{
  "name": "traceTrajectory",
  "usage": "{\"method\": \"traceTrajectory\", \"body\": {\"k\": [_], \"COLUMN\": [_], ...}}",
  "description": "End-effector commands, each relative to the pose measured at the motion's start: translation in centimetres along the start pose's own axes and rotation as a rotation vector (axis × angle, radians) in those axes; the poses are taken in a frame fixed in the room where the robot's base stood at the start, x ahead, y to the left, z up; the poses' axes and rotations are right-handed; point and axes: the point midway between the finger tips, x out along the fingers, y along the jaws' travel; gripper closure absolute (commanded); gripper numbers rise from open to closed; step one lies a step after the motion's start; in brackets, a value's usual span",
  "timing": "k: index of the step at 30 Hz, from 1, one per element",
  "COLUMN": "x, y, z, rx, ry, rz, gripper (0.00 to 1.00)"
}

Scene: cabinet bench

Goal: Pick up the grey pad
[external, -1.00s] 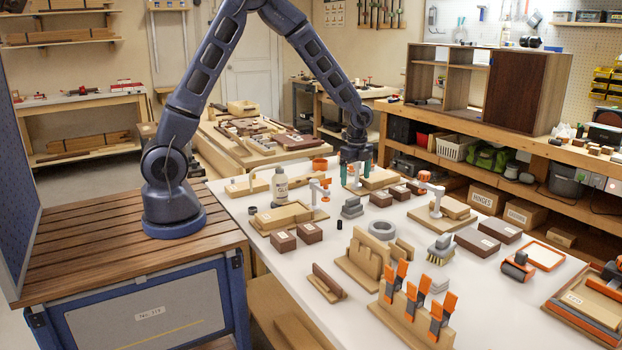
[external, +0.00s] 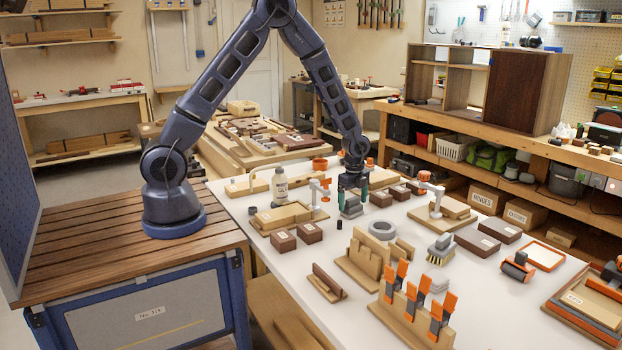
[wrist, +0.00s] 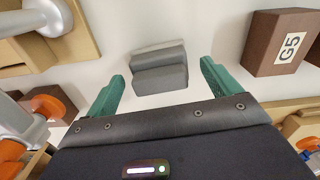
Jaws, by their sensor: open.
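The grey pad (external: 352,210) is a small stepped block of two grey tones on the white table. In the wrist view the pad (wrist: 160,78) lies between and slightly beyond my two green fingertips, with a gap on either side. My gripper (external: 352,199) is open and points down over the pad; in the wrist view its fingers (wrist: 162,72) are spread wide and hold nothing. In the external view the fingers partly cover the pad, so its exact height relation to the fingertips is hard to tell.
A brown block marked G5 (wrist: 283,43) is close to the right finger. An orange-knobbed clamp (external: 319,188) stands just left of the gripper. A grey ring (external: 382,230) lies in front right. Bare table lies in front of the pad.

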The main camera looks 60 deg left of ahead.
Motion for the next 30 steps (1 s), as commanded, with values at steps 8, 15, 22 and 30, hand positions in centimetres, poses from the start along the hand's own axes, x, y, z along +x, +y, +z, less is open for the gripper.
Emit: {"method": "traceTrajectory", "body": {"k": [8,15,22,30], "x": [0.0,0.0,-0.2,-3.5], "y": [0.0,0.0,0.0,-0.1], "z": [0.0,0.0,0.0,-0.1], "rx": [0.0,0.0,0.0,0.001], "ry": [0.0,0.001,0.001,0.002], "rz": [-0.001,-0.001,-0.001,-0.004], "gripper": [0.27,0.61,0.61,0.61]}}
